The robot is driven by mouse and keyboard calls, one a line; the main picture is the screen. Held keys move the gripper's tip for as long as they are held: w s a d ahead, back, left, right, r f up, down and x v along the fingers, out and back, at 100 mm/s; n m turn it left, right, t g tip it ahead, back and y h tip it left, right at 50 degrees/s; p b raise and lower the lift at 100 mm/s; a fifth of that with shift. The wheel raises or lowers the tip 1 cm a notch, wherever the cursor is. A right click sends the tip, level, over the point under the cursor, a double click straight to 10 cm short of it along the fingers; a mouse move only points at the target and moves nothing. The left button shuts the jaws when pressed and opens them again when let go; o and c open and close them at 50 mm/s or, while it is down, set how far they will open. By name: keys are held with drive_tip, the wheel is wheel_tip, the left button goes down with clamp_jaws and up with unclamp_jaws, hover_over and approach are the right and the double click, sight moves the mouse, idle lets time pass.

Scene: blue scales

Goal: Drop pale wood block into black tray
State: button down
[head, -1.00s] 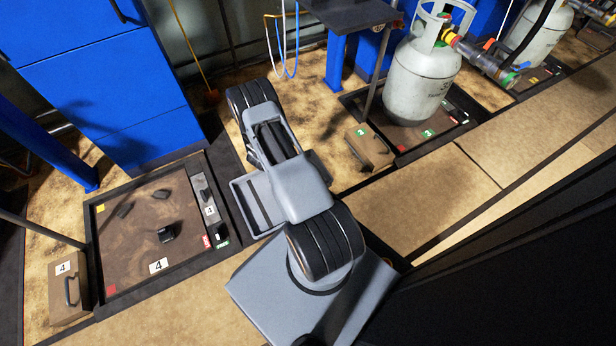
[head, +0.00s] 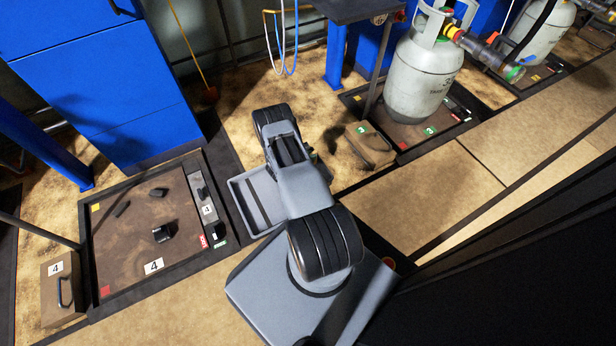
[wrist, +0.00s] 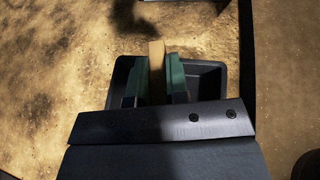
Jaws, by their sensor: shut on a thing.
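In the wrist view, my gripper (wrist: 159,82) has its two green fingers shut on the pale wood block (wrist: 157,60). The block shows as a narrow tan piece between the fingers, its far end sticking out past them. The black tray (wrist: 210,78) lies beyond the gripper, and the fingers and block overlap it in this view. I cannot tell how high the block is above the tray. The gripper's dark body hides the tray's near part. In the head view, the fingers, block and black tray are hidden behind my arm.
A brown case (head: 370,146) stands right of my arm, near a white gas cylinder (head: 422,80) on a platform. A scale platform (head: 140,260) marked 4 lies at the left, with a case (head: 62,290) beside it. Blue cabinets (head: 110,90) stand behind. Tan floor is clear around the tray.

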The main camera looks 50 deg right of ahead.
wheel_tip(320, 180, down, 2)
drive_tip(key=shift+b, duration=0.45)
drive_tip(key=c, duration=1)
unclamp_jaws()
drive_tip(key=shift+c, duration=0.2)
drive_tip(key=p+v, duration=0.5)
drive_tip(key=v, duration=0.8)
drive_tip(key=shift+a+r, duration=0.2)
drive_tip(key=shift+a, duration=0.2)
